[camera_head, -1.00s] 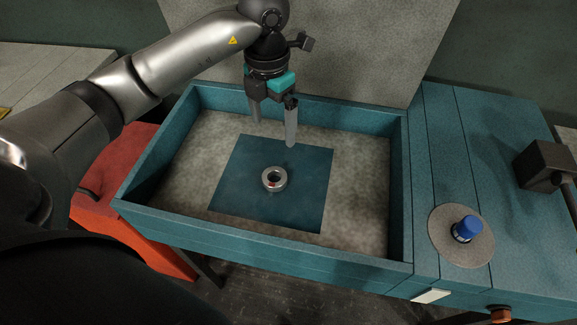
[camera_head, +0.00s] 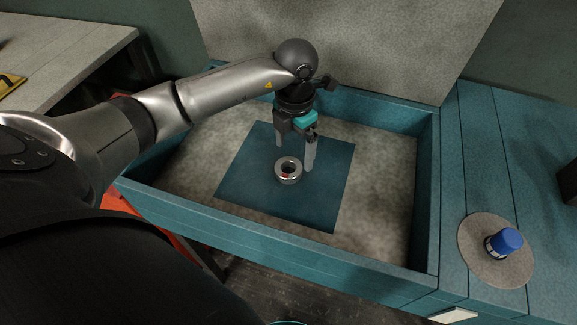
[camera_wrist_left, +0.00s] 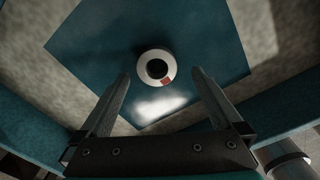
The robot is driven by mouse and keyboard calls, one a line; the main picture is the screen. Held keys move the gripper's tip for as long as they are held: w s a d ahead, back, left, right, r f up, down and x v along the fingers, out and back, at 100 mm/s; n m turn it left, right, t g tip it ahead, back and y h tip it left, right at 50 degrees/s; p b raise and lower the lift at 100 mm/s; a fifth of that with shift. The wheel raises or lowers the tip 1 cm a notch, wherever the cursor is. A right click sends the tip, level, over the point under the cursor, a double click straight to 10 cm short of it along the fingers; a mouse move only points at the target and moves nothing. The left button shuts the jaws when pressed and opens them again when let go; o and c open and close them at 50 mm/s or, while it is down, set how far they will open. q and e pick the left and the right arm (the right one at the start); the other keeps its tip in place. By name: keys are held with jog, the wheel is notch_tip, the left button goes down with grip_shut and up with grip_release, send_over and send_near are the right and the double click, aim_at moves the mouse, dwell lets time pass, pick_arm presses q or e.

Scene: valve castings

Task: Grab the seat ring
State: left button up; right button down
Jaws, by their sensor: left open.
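The seat ring (camera_head: 288,171) is a small silvery metal ring with a dark hole. It lies flat on a blue square mat (camera_head: 250,193) in the tray. In the left wrist view the ring (camera_wrist_left: 144,68) shows a small red mark on its edge, and it sits just beyond the fingertips, centred between them. My left gripper (camera_head: 296,158) is open and points down, just behind and above the ring in the head view. Its two fingers also show apart and empty in the left wrist view (camera_wrist_left: 160,82). My right gripper is not in view.
The tray (camera_head: 270,244) has raised blue walls around a grey floor. To its right, a blue knob (camera_head: 503,243) stands on a round grey disc (camera_head: 478,262). A grey panel (camera_head: 350,40) rises behind the tray. A grey table (camera_head: 60,60) is at the far left.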

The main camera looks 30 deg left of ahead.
aim_at(289, 163)
pick_arm(q)
jog(key=f, duration=0.5)
jog(key=shift+s+a+f+b, duration=0.25)
jog(key=shift+s+a+b, duration=0.15)
jog(key=shift+c, duration=0.2)
grip_shut()
jog(key=shift+w+r, duration=0.1)
dwell(0.3)
